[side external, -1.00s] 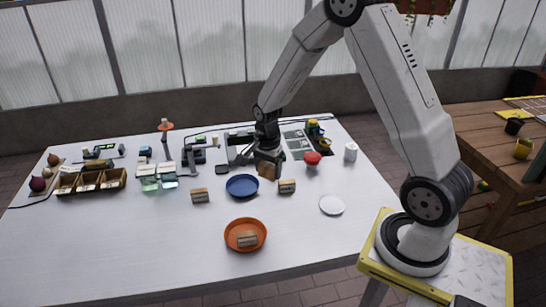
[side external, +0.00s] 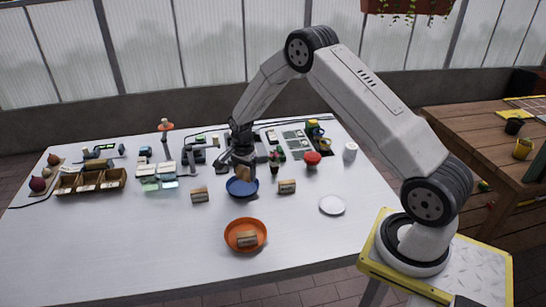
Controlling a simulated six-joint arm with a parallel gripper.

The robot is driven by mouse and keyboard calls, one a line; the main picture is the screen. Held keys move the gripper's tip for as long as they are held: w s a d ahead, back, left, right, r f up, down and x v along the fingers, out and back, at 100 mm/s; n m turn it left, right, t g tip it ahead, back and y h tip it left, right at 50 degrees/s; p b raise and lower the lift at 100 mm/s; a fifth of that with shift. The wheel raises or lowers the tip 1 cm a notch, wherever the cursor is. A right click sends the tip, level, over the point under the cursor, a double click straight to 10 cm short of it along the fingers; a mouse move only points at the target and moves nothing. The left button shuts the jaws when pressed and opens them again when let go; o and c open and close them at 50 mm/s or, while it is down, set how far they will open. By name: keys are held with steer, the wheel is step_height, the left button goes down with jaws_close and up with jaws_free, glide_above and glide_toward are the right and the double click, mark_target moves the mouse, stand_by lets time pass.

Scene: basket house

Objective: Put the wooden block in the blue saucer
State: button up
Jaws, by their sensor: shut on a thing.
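The blue saucer (side external: 242,190) stands near the middle of the white table. My gripper (side external: 243,169) points down over it, shut on a brown wooden block (side external: 243,174). The block is small in view and partly covered by the fingers. It shows at the saucer's far side; I cannot tell whether it touches the saucer.
Small labelled blocks stand left (side external: 199,195) and right (side external: 287,187) of the blue saucer. An orange dish (side external: 232,246) in front holds another. A white plate (side external: 332,205), red-topped item (side external: 312,159) and white cup (side external: 350,151) stand right. The front left table is clear.

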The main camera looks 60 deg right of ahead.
mark_target(243, 188)
steer(key=shift+w+d+f, duration=0.1)
steer(key=shift+w+f, duration=0.45)
steer(key=shift+f, duration=0.1)
steer(key=shift+w+f, duration=0.2)
steer(key=shift+f, duration=1.6)
steer(key=shift+f, duration=0.1)
steer(key=o, duration=1)
steer(key=shift+o, duration=0.2)
steer(key=shift+r, duration=6.1)
